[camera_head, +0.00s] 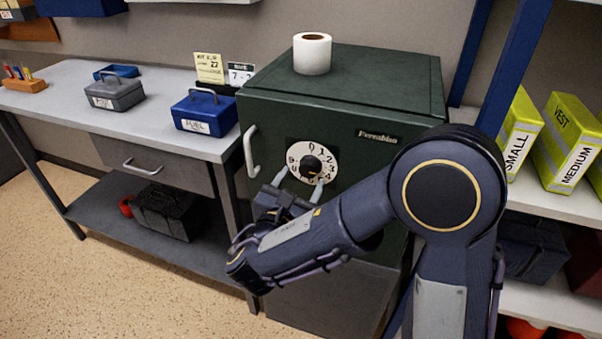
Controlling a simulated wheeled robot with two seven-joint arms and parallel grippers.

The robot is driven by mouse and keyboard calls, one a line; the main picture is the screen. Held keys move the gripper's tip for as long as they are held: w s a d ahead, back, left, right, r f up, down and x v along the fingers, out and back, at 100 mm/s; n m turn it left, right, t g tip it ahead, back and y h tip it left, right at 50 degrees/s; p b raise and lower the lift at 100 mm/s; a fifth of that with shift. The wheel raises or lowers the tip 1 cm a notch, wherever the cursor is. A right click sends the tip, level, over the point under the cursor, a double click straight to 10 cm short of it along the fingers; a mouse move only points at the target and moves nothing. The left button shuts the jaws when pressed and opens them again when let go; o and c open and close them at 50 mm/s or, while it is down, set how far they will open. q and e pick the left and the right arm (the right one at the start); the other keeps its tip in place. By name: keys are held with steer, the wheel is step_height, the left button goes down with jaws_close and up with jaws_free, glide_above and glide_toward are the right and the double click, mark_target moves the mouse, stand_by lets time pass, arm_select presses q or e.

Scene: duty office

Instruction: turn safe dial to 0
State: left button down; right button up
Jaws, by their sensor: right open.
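The dark green safe (345,100) stands in the middle of the view with its door facing me. Its white numbered dial (300,153) has a black knob (311,164) at the centre; the 0 is at the top of the ring, and I cannot read clearly where the knob points. A pale handle (250,150) is at the door's left edge. My right gripper (299,183) is open, its two fingers pointing up at the lower part of the dial, one on each side. I cannot tell whether they touch it. My left gripper is not in view.
A toilet roll (312,54) stands on the safe. A grey workbench (65,95) on the left holds a grey box (114,94) and a blue box (205,114). A shelf (555,200) on the right holds yellow vest boxes (568,140). The floor at lower left is clear.

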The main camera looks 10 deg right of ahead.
mark_target(306, 171)
steer(key=shift+x, duration=1.65)
steer(key=shift+c, duration=0.4)
steer(key=c, duration=0.9)
steer(key=shift+r+n+p, duration=0.2)
steer(key=shift+n+p, duration=0.7)
steer(key=shift+p, duration=0.15)
steer(key=n+p, duration=1.2)
steer(key=p, duration=0.1)
steer(key=shift+p, duration=0.4)
steer(key=shift+f+n+p, duration=0.15)
steer(key=shift+n+p, duration=0.75)
steer(key=shift+n, duration=0.15)
steer(key=shift+f+n+p, duration=0.1)
steer(key=shift+n+p, duration=0.75)
steer(key=shift+n, duration=0.2)
